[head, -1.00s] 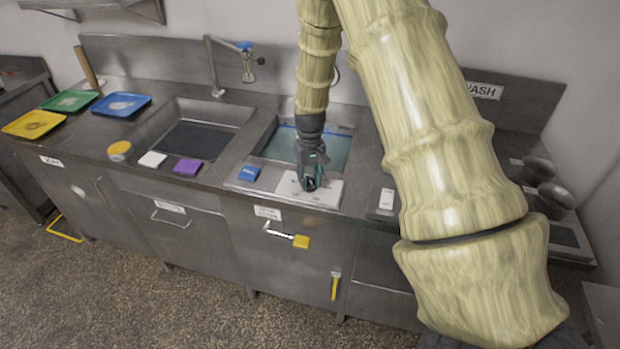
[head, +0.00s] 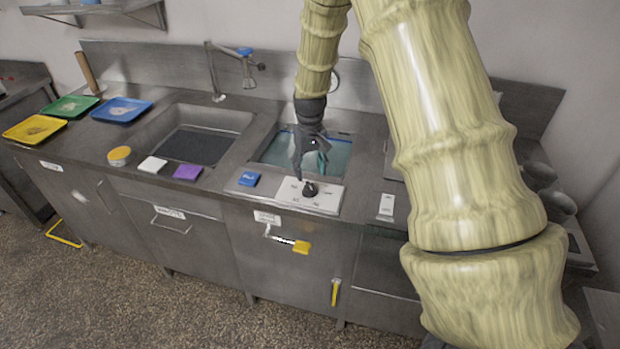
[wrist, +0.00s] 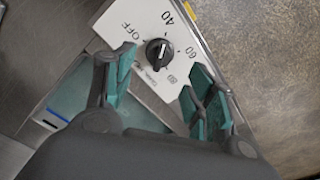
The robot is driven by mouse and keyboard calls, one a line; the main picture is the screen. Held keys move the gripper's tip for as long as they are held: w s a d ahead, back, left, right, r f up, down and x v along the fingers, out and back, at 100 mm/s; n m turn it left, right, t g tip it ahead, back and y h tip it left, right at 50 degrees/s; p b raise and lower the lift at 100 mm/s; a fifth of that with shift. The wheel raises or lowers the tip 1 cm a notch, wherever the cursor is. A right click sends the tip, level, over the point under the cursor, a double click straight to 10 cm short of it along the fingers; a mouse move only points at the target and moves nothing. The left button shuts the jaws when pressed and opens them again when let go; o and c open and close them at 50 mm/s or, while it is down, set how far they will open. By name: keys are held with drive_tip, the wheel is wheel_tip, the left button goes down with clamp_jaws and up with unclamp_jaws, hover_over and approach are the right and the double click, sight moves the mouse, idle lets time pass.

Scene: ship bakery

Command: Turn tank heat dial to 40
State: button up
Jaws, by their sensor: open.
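The tank heat dial is a black knob (head: 310,189) on a white plate (head: 325,204) at the front of the water tank. In the wrist view the knob (wrist: 157,52) sits among the marks OFF, 40, 60 and what looks like 80. A light pointer mark shows on the knob, but I cannot tell for sure which mark it points at. My gripper (head: 311,168) is open and empty, just above and behind the knob in the head view. In the wrist view its teal-padded fingers (wrist: 160,82) are spread apart, with the knob beyond their tips, apparently untouched.
The tank basin (head: 335,155) holds bluish water behind the plate. A blue block (head: 249,179) lies left of the plate, and a white switch plate (head: 386,205) lies to its right. A purple sponge (head: 187,172) and sink (head: 200,130) are farther left.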

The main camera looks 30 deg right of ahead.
sight(310, 186)
wheel_tip(310, 186, up, 6)
drive_tip(key=shift+f, duration=0.2)
idle(0.6)
